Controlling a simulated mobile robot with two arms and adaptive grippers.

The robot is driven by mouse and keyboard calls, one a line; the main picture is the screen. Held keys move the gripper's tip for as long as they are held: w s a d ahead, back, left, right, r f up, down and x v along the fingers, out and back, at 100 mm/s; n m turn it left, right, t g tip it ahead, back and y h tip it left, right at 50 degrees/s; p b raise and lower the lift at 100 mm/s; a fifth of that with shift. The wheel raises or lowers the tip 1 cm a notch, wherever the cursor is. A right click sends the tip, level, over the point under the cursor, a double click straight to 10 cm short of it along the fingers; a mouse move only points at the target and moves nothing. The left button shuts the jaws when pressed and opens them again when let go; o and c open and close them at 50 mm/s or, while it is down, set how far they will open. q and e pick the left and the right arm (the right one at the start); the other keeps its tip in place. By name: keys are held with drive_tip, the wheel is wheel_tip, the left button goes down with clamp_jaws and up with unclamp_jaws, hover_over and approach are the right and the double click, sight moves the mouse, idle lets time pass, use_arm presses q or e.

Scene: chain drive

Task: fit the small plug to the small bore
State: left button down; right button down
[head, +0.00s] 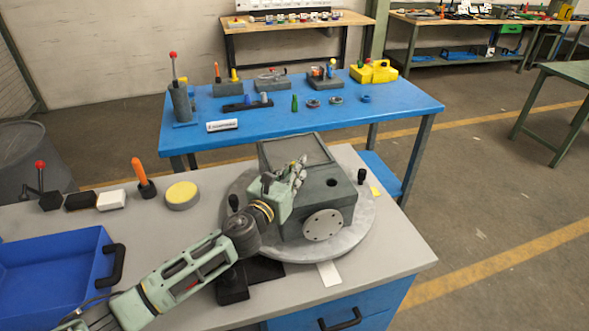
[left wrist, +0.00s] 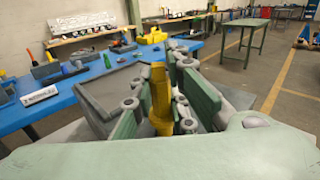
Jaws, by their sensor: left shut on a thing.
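My left gripper (head: 299,169) is over the grey housing (head: 345,205), which sits on a round grey turntable (head: 240,222). In the left wrist view the gripper (left wrist: 160,105) is shut on a yellow plug (left wrist: 159,90), which stands roughly upright between the fingers. Its lower end is hidden by the gripper. A dark round bore (head: 331,183) shows in the housing's top, to the right of the gripper, clear of it. Whether this is the small bore I cannot tell. My right gripper is not in view.
Black knobs (head: 361,175) stand at the turntable's rim. A yellow-topped disc (head: 182,194), an orange-handled tool (head: 142,175) and a blue tray (head: 50,270) are on the left of the grey bench (head: 400,262). A blue table (head: 410,105) with parts stands behind.

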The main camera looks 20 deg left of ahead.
use_arm(q)
drive_tip(key=shift+f+b, duration=1.15)
drive_tip(key=shift+f, duration=0.25)
drive_tip(key=c, duration=1.7)
unclamp_jaws()
drive_tip(key=shift+o, duration=0.3)
drive_tip(key=shift+s, duration=0.1)
drive_tip(key=s+a, duration=0.2)
drive_tip(key=s, duration=0.9)
drive_tip(key=shift+s, duration=0.35)
